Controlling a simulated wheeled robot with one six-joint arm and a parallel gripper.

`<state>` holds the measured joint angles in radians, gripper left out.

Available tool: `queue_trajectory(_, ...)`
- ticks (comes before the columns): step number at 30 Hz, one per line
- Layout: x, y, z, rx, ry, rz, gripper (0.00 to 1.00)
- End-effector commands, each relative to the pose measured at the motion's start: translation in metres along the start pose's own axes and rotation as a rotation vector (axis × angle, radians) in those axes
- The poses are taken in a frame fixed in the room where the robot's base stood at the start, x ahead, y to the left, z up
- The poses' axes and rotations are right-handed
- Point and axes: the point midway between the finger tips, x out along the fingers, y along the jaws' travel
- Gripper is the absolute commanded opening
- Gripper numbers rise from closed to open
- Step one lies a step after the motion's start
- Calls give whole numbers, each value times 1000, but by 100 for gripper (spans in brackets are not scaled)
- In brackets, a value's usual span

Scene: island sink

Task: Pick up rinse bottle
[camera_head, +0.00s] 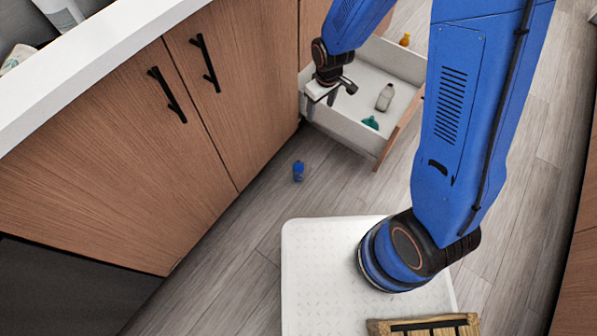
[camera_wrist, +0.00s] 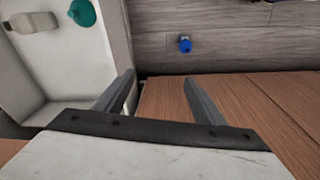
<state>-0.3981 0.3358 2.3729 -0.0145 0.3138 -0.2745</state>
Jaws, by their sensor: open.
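Several small bottles are in view, and I cannot tell for sure which is the rinse bottle. A pale grey-white bottle (camera_head: 385,97) lies in the open white drawer (camera_head: 345,124), with a teal item (camera_head: 371,122) near it. In the wrist view the pale bottle (camera_wrist: 32,22) and the teal item (camera_wrist: 82,12) show at the upper left. A small blue bottle (camera_head: 298,171) is on the floor outside the drawer; it also shows in the wrist view (camera_wrist: 185,44). My gripper (camera_head: 322,101) is open and empty by the drawer's left side, with both fingers apart in the wrist view (camera_wrist: 158,84).
The wooden cabinet doors (camera_head: 120,150) with black handles run along the left under a white countertop (camera_head: 85,50). A yellow-orange bottle (camera_head: 405,40) stands behind the drawer. The wooden floor (camera_head: 240,240) around the blue bottle is clear.

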Motion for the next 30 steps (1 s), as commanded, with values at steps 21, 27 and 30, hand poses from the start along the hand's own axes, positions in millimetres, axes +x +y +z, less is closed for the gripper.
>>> queue_trajectory(21,204,-84,6,-265,-104,-51,64)
queue_trajectory(27,220,-89,9,-279,-108,-53,64)
queue_trajectory(30,231,-89,10,-278,-108,-54,64)
